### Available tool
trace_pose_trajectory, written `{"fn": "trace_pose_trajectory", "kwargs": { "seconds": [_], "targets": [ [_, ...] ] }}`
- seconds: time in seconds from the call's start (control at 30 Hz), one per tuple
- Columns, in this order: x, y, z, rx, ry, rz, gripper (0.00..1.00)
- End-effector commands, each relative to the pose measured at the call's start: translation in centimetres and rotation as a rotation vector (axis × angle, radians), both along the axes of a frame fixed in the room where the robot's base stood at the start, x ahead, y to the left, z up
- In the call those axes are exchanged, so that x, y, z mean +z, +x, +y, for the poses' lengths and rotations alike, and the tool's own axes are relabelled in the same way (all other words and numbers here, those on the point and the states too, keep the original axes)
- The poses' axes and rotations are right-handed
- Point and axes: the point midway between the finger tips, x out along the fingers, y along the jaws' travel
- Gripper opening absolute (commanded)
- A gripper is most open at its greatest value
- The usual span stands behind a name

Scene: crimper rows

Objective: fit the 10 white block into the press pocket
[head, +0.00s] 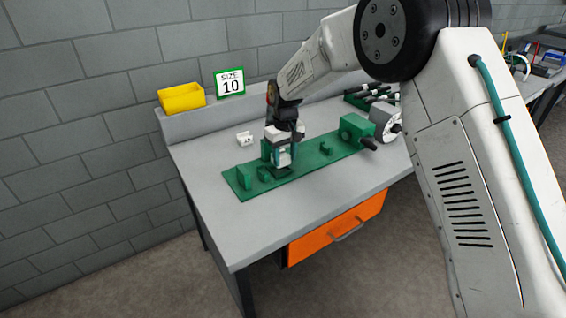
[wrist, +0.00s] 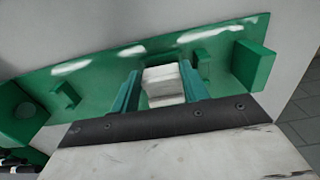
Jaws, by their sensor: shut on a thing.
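My gripper (head: 282,160) is over the left-middle part of a long green press base (head: 318,162) on the grey bench. Its two teal fingers are shut on a white block, which shows between them in the wrist view (wrist: 163,84) and in the head view (head: 284,158). The block is at or just above the base; I cannot tell whether it touches it. The press pocket is not clearly visible, as the gripper and block cover that area. No size mark on the held block can be read.
Another white piece (head: 245,138) lies on the bench behind the base. Green uprights (head: 244,177) and a green housing with a dark handle (head: 354,130) stand on the base. A yellow bin (head: 181,97) and a SIZE 10 sign (head: 230,82) are at the back. The bench's front is clear.

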Motion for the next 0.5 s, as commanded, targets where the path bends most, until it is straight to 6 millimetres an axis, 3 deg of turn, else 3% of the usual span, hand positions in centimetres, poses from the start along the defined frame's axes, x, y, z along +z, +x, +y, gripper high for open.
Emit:
{"fn": "trace_pose_trajectory", "kwargs": {
  "seconds": [0.2, 0.43, 0.5],
  "targets": [
    [-0.4, 1.1, 0.8, 0.000, -0.001, 0.001, 0.21],
    [-3.3, 1.0, 0.7, 0.000, -0.002, 0.002, 0.21],
    [-3.6, 1.0, 0.7, 0.000, -0.001, 0.001, 0.13]
  ]
}}
